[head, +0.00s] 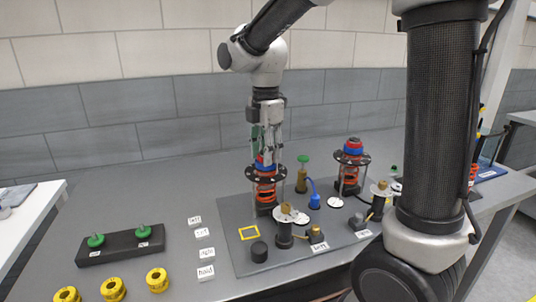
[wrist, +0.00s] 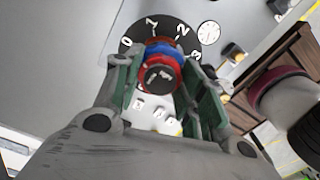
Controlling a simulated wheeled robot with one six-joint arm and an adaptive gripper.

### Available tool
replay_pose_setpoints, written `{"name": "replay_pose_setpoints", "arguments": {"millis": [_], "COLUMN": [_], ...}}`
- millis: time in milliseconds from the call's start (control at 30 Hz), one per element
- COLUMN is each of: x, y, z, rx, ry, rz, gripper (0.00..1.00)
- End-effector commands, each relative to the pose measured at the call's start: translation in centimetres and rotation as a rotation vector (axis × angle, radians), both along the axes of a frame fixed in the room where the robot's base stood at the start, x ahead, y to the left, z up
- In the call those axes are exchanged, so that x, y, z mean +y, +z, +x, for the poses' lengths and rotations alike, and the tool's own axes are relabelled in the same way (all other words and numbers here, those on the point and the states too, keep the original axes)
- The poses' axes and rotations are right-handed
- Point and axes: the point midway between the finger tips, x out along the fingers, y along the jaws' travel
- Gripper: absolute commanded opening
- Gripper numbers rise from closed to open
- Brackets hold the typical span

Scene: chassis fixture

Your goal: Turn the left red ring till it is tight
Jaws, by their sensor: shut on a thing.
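The left red ring (head: 265,167) sits with a blue ring (head: 264,157) above a black dial disc on the left spring unit. My gripper (head: 266,153) points straight down over this unit and is shut on the red ring. In the wrist view the red ring (wrist: 178,67) lies between the two green-faced fingers, with the blue ring beside it and a dark round top in the middle. The dial (wrist: 135,38) shows the numbers 0, 1, 2 and 3 around it. The fingers partly cover the ring's sides, and I cannot see a clear mark on it.
A similar right spring unit (head: 349,176) stands on the same grey plate (head: 232,221). Small brass and black fittings stand in front. A black block with green knobs (head: 120,243) and several yellow rings (head: 157,280) are at the left. The tabletop behind the block is clear.

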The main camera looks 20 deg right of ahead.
Motion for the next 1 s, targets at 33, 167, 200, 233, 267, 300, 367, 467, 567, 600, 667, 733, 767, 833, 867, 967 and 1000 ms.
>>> {"name": "replay_pose_setpoints", "arguments": {"millis": [33, 167, 200, 233, 267, 300, 367, 467, 567, 600, 667, 733, 767, 833, 867, 967, 1000], "x": [0.00, 0.00, 0.00, 0.00, 0.00, 0.00, 0.00, 0.00, 0.00, 0.01, 0.01, 0.01, 0.01, 0.01, 0.01, 0.01, 0.01], "y": [0.00, 0.00, 0.00, 0.00, 0.00, 0.00, 0.00, 0.00, 0.00, 0.00, 0.01, 0.01, 0.01, 0.01, 0.01, 0.01, 0.01], "z": [0.01, 0.01, 0.01, 0.01, 0.01, 0.01, 0.01, 0.01, 0.01, 0.02, 0.02, 0.02, 0.02, 0.02, 0.02, 0.02, 0.02], "rx": [0.000, 0.000, 0.000, 0.000, 0.000, 0.000, 0.000, 0.000, 0.000, 0.000, -0.001, 0.000, 0.000, -0.001, -0.001, -0.001, -0.001], "ry": [-0.058, -0.225, -0.275, -0.313, -0.351, -0.401, -0.477, -0.603, -0.729, -0.779, -0.855, -0.943, -0.981, -1.069, -1.107, -1.227, -1.267], "rz": [0.000, 0.000, 0.000, 0.000, 0.000, 0.000, 0.000, 0.000, 0.000, 0.000, 0.000, 0.000, 0.000, 0.000, 0.000, 0.000, 0.000], "gripper": [0.14, 0.14, 0.14, 0.14, 0.14, 0.14, 0.14, 0.14, 0.14, 0.14, 0.14, 0.14, 0.14, 0.14, 0.14, 0.14, 0.14]}}
